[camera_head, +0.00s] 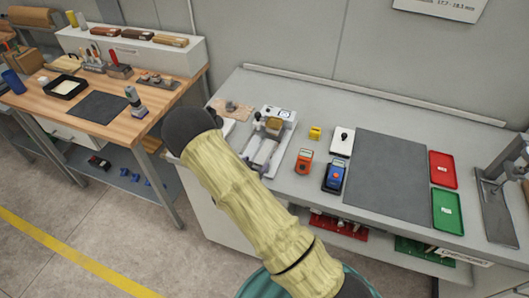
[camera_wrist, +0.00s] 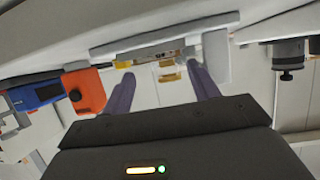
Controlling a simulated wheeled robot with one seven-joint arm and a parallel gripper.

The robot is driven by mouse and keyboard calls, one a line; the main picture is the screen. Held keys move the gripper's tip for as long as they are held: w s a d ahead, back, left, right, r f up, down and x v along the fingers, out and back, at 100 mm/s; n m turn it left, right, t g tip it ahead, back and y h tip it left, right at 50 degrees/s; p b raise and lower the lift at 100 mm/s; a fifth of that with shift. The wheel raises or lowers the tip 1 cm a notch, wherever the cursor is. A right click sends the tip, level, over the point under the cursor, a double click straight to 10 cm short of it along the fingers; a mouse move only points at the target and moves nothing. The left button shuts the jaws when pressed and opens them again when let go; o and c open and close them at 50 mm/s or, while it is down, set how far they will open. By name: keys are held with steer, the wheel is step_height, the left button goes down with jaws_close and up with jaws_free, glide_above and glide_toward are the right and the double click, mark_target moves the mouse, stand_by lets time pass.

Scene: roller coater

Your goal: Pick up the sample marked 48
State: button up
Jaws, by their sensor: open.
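No number 48 is legible in either view, so I cannot tell which piece is the marked sample. A small tan block (camera_head: 273,126) sits on the white and grey coater (camera_head: 284,114) on the grey bench. In the wrist view, small yellow-tan pieces (camera_wrist: 168,76) show beyond and between my fingers. My gripper (camera_wrist: 161,72) is open, its two purple fingers spread, with nothing visibly held.
An orange meter (camera_head: 304,161), a blue meter (camera_head: 334,176) and a yellow block (camera_head: 315,133) stand right of the coater. Farther right are a dark mat (camera_head: 380,175), a red tray (camera_head: 443,169) and a green tray (camera_head: 447,211). A wooden workbench (camera_head: 150,110) stands left.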

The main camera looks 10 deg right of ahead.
mark_target(261, 158)
steer(key=p+x, duration=0.1)
steer(key=x, duration=0.3)
steer(key=shift+d+f+p, duration=0.15)
steer(key=shift+f+p, duration=0.1)
steer(key=shift+p, duration=0.1)
steer(key=c, duration=0.7)
steer(key=shift+o, duration=0.2)
steer(key=shift+r, duration=0.1)
step_height(261, 158, up, 10)
steer(key=b, duration=0.2)
steer(key=shift+b, duration=0.35)
